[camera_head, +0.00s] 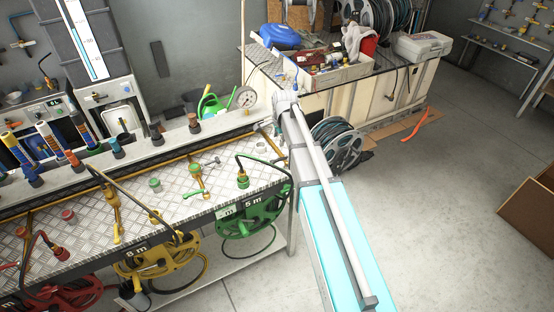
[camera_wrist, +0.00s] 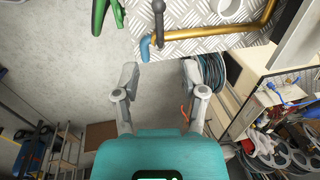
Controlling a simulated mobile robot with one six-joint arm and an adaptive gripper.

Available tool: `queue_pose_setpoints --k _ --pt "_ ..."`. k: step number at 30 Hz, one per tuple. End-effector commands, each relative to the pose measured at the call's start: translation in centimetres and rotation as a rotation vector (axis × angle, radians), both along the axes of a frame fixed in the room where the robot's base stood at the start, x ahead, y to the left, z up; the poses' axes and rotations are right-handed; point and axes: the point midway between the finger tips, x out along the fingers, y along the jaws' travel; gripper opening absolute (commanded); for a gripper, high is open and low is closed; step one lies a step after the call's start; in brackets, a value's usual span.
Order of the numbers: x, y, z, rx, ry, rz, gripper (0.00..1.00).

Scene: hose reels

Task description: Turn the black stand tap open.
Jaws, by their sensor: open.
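My gripper (camera_wrist: 160,76) is open and empty in the wrist view. Its two fingers are spread over bare floor. Just beyond them is the edge of the metal bench, with a brass pipe (camera_wrist: 212,42) ending in a blue tip (camera_wrist: 145,48). A dark upright lever (camera_wrist: 159,22) with a rounded end stands next to that pipe, apart from the fingers. I cannot tell whether it belongs to the black stand tap. In the head view, dark fittings (camera_head: 157,135) stand on the ledge behind the bench; which one is the black tap is unclear. My arm hides the bench's right end.
The chequer-plate bench (camera_head: 175,207) carries yellow and green taps, with a green reel (camera_head: 252,215) and a yellow reel (camera_head: 160,257) below its front edge. A dark hose reel (camera_head: 336,146) and a cabinet (camera_head: 350,103) stand behind my arm.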

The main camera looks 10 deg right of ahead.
Motion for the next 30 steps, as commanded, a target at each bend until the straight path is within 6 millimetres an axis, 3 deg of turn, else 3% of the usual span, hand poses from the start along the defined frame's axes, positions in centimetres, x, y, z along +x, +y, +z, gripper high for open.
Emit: queue_pose_setpoints --k 30 --pt "1.4 0.3 -7.5 0.000 0.000 -0.001 0.55"
